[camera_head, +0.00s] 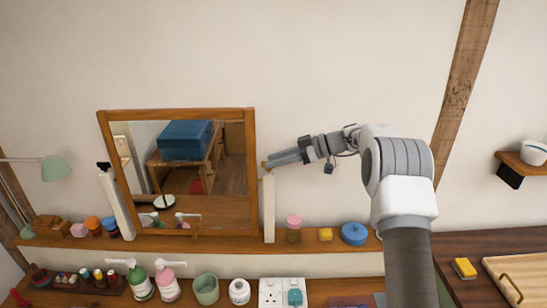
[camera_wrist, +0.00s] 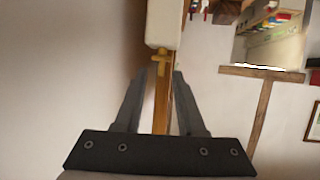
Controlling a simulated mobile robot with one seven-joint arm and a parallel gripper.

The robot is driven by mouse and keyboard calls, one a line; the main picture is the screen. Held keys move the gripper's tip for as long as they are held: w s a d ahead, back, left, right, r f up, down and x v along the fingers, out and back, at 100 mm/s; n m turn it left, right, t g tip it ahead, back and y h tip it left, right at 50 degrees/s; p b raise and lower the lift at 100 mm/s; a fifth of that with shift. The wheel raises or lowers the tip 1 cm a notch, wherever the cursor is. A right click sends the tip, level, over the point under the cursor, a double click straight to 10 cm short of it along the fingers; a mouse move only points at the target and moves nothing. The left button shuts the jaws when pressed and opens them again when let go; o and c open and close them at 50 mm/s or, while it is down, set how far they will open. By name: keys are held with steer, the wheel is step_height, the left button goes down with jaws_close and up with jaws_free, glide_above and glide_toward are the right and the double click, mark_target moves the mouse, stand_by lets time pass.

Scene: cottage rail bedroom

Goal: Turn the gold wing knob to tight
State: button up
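The gold wing knob (camera_wrist: 160,62) sits at the end of a white post (camera_wrist: 164,25) in the wrist view. In the head view the knob (camera_head: 264,165) is a small gold spot at the top of the white post (camera_head: 269,208) right of the tilting mirror (camera_head: 251,175). My gripper (camera_wrist: 160,73) is open, with one finger on each side of the knob's line. The knob shows just ahead of the fingertips; contact is not visible. In the head view my gripper (camera_head: 270,160) reaches in from the right, and its fingers partly cover the knob area.
The mirror's wooden edge (camera_wrist: 161,110) runs between my fingers in the wrist view. The wall right of the mirror is bare up to the timber beam (camera_head: 460,85).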

steer(key=shift+a+f, duration=0.2)
steer(key=shift+a, duration=0.2)
steer(key=shift+c, duration=0.3)
jaws_close()
